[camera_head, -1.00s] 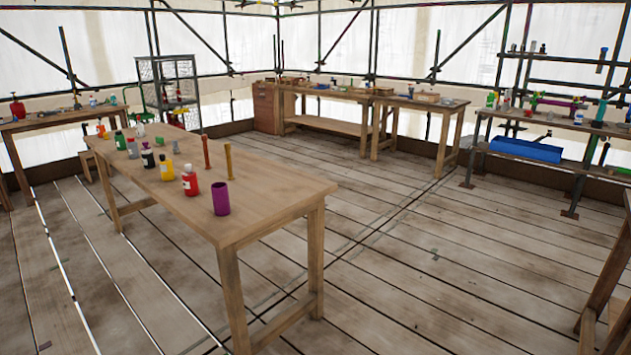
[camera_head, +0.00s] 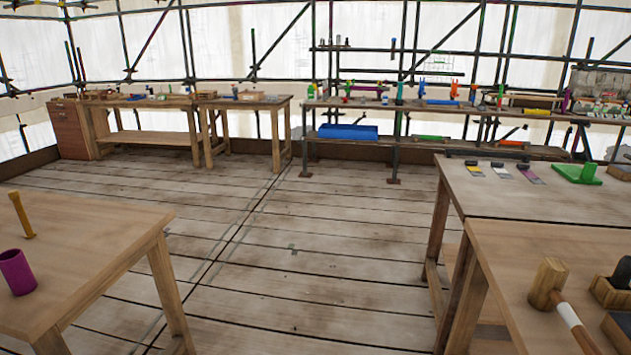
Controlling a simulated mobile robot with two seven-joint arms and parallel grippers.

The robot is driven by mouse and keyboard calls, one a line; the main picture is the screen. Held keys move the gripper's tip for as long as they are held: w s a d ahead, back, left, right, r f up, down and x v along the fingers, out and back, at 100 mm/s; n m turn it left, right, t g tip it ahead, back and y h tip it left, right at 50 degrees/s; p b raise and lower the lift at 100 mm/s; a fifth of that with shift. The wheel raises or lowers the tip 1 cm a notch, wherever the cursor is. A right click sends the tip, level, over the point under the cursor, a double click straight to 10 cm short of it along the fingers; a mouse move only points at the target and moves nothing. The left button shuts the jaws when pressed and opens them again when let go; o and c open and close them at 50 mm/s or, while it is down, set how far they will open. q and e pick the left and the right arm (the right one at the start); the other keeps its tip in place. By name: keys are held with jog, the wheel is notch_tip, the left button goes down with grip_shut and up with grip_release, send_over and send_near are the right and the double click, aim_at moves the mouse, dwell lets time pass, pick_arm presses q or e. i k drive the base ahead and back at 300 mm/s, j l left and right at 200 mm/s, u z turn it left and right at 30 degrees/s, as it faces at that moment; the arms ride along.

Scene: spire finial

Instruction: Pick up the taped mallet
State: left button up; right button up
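A mallet with a wooden head (camera_head: 549,283) is on the near right table, at the lower right of the head view. Its handle has a pale white band next to the head and runs toward the bottom edge; the white band looks like tape. A dark object (camera_head: 622,275) sits by wooden blocks just right of the mallet, cut off by the picture edge. Neither of my grippers is in view.
The near right table (camera_head: 500,250) adjoins another table with brushes (camera_head: 502,170) and a green object (camera_head: 577,172). A left table (camera_head: 90,235) holds a purple cup (camera_head: 17,272) and a yellow upright tool (camera_head: 21,214). Plank floor (camera_head: 300,250) between them is clear.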

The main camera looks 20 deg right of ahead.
aim_at(551, 277)
jog(key=i+z, duration=0.1)
jog(key=z, duration=0.35)
jog(key=i+j+z, duration=0.1)
jog(key=z, duration=0.35)
jog(key=i+j+z, duration=0.1)
jog(key=z, duration=0.35)
jog(key=j+z, duration=0.3)
jog(key=z, duration=0.15)
jog(key=i+j+z, duration=0.1)
jog(key=z, duration=0.35)
jog(key=j+z, duration=0.3)
jog(key=z, duration=0.15)
jog(key=j+z, duration=0.3)
jog(key=z, duration=0.15)
jog(key=i+j, duration=0.05)
